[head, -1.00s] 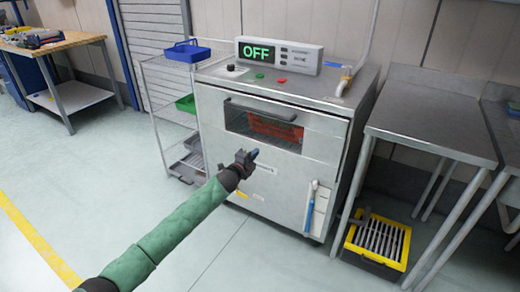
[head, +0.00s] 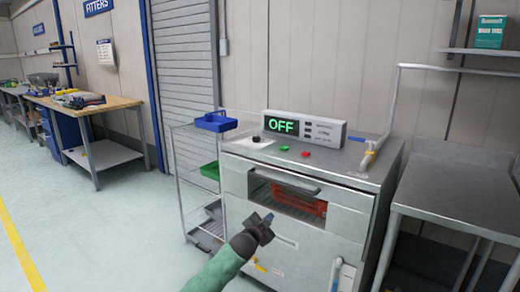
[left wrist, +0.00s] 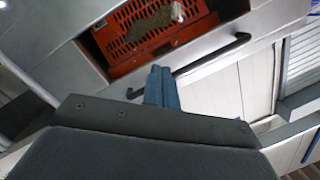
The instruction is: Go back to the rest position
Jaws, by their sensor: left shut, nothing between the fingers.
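My left gripper (head: 262,222) is shut and empty, held in the air in front of the machine's door. Its blue fingertips also show pressed together in the left wrist view (left wrist: 160,85). The grey machine (head: 345,205) has a display (head: 282,125) reading OFF. An orange tote (head: 300,198) sits behind the machine's front window and shows in the left wrist view (left wrist: 135,40) with something brownish in it. My right gripper is not in view.
A steel table (head: 455,200) stands right of the machine. A wire cart (head: 180,150) with a blue tray (head: 215,122) and a green bin (head: 210,170) stands on its left. A wooden workbench (head: 85,105) is at the far left. The floor at left is clear.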

